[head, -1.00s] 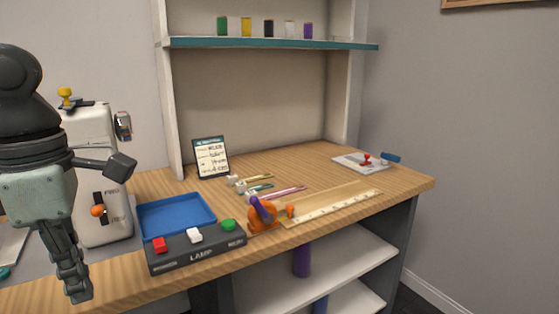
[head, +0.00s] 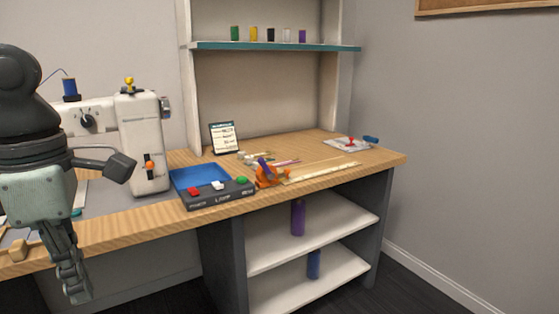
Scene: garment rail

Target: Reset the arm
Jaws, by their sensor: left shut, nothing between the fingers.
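My left gripper (head: 76,283) hangs at the lower left of the head view, fingers pointing down and closed together with nothing between them. It is in front of the wooden worktable (head: 130,228), near its front edge, and touches nothing that I can make out. My left arm covers part of the table's left end. My right arm and gripper do not show.
A white sewing machine (head: 140,130) stands behind my gripper. To its right are a blue tray (head: 201,175), a lamp control box (head: 220,198), an orange tool (head: 266,175) and a ruler (head: 325,171). Open shelves (head: 310,232) are below. The floor at right is clear.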

